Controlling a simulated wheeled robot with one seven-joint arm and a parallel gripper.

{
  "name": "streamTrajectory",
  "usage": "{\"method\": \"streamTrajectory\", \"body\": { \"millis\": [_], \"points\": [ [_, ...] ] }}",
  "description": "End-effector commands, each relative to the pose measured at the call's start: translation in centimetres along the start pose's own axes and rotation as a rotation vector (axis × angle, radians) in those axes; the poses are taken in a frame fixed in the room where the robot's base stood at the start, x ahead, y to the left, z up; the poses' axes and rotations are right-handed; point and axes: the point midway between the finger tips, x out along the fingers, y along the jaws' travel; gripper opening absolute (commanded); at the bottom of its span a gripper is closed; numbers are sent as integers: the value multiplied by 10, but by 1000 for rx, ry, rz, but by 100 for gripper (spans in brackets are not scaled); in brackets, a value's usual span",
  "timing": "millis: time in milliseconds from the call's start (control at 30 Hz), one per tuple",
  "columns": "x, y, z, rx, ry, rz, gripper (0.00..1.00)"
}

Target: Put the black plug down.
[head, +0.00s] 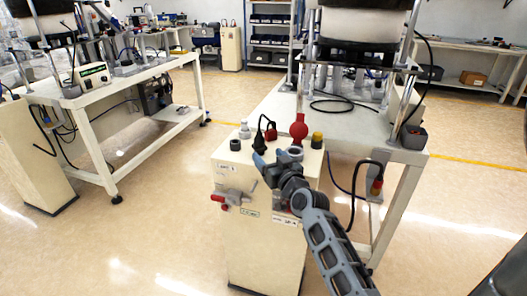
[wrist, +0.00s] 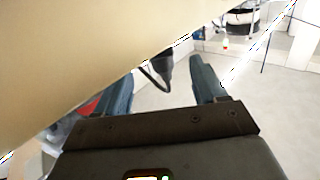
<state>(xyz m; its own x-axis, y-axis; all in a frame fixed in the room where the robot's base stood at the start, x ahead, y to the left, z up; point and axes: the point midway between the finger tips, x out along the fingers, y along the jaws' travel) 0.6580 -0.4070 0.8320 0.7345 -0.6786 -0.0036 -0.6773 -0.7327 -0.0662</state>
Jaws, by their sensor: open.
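The black plug (head: 260,144) stands on the top of the beige cabinet (head: 265,235), with its black cable arching up above it. My gripper (head: 269,160) is at the cabinet's near top edge, just in front of the plug. Its blue fingers are spread apart. In the wrist view the black plug (wrist: 166,66) and a loop of its cable show between and beyond the open fingers of my gripper (wrist: 160,76). No finger visibly touches the plug. My gripper hides part of the cabinet's front.
A white worktable (head: 390,150) stands close on the right. Open floor lies to the left.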

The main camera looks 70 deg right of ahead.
Motion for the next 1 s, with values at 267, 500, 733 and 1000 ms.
{"method": "streamTrajectory", "body": {
  "millis": [267, 500, 733, 1000],
  "points": [
    [-47, 0, 1, -1, -1, 0, 70],
    [-61, 0, 0, -1, 1, 1, 70],
    [-68, -6, 4, -4, -7, -10, 70],
    [-157, -71, 38, -52, -92, -151, 70]
  ]
}}
